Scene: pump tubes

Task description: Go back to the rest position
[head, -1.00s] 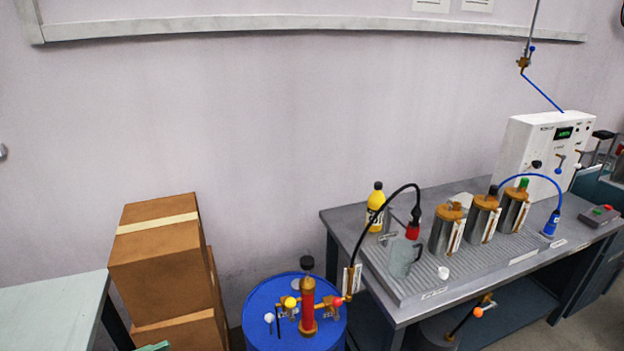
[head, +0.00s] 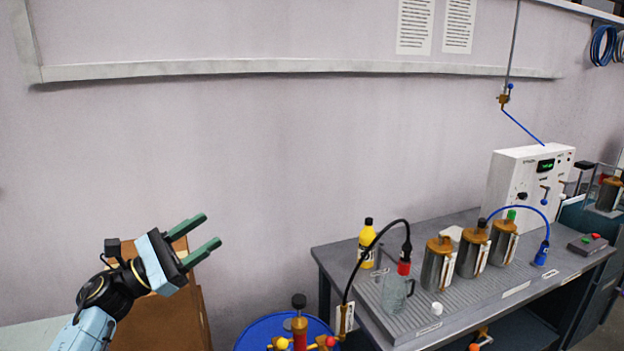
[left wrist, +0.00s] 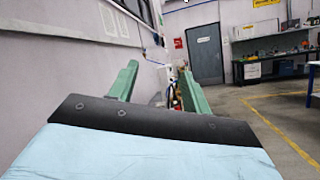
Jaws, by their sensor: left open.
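My left gripper (head: 205,236) is raised in front of the wall at the lower left of the head view. Its two green fingers are apart with nothing between them. In the left wrist view its fingers (left wrist: 158,88) are also spread and empty, pointing along the room. It touches nothing that I can see. My right gripper is not in view.
Cardboard boxes (head: 160,318) stand behind and below my left arm. A blue drum (head: 255,335) with a pump is right of them. The metal bench (head: 340,262) at the right holds several canisters, a jug (head: 396,293) and a yellow bottle (head: 366,245). The wall space between is clear.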

